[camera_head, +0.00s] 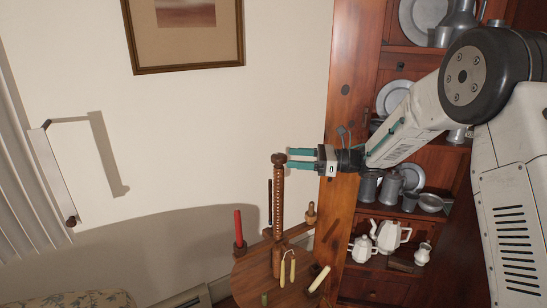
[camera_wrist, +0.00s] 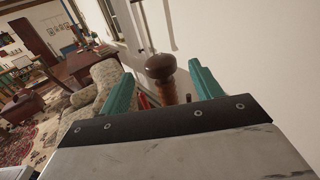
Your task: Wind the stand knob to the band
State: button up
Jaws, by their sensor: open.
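The wooden stand (camera_head: 279,205) rises upright from a round wooden table, with a spiral-marked column. Its dark brown round knob (camera_head: 278,158) is at the top. My gripper (camera_head: 289,158) is open and comes in level from the right, its teal fingertips just beside the knob. In the wrist view the knob (camera_wrist: 160,66) shows between the two spread fingers, with a gap on each side. I cannot tell whether either finger touches it. I cannot make out a distinct band on the column.
A wooden cabinet (camera_head: 345,100) with pewter plates, pitchers and white teapots stands at the right, behind my arm. A framed picture (camera_head: 185,30) hangs on the wall.

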aim_at(273, 153)
jog(key=a, duration=0.7)
jog(key=shift+w+a, duration=0.1)
jog(key=shift+w, duration=0.25)
jog(key=shift+c, duration=0.3)
jog(key=c, duration=0.9)
